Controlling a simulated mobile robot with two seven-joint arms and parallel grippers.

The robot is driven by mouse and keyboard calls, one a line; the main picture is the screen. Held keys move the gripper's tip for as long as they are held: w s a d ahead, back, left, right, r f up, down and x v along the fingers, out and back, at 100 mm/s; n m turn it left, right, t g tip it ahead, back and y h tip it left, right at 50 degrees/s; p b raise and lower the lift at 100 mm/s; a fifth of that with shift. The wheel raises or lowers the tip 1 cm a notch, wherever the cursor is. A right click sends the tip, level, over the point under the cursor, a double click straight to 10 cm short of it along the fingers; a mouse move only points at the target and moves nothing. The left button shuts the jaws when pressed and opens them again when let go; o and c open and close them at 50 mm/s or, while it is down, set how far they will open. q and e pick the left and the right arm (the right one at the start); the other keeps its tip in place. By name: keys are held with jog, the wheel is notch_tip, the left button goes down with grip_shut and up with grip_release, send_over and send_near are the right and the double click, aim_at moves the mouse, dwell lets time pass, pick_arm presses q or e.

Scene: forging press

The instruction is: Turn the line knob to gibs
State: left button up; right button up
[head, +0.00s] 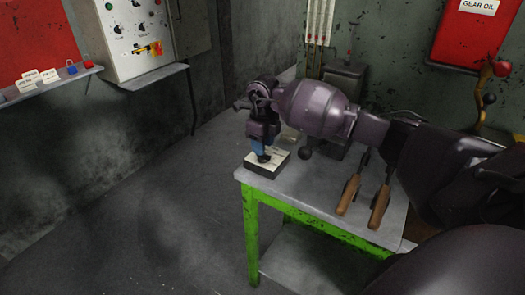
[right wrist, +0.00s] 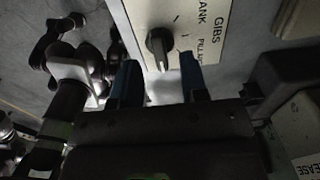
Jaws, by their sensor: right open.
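The line knob (right wrist: 160,48) is a dark knob with a pale pointer, on a white label plate (right wrist: 228,45) in the right wrist view. The plate reads GIBS, part of another word ending in ANK, and PILLARS, partly covered. The pointer aims down in the picture, not at the GIBS word. My right gripper (right wrist: 160,80) is open, its blue fingers on either side of the knob; I cannot tell whether they touch it. In the head view my right gripper (head: 261,153) points down over the white-topped box (head: 270,171) at the table corner, hiding the knob. My left gripper is out of view.
The box stands on a grey-topped table (head: 325,207) with green legs. Two wooden-handled tools (head: 348,194) lie right of the gripper. A dark grey box (head: 344,80) stands behind. A control cabinet (head: 140,35) is on the left wall. The floor left of the table is clear.

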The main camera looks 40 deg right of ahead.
jog(key=shift+f, duration=1.3)
grip_shut()
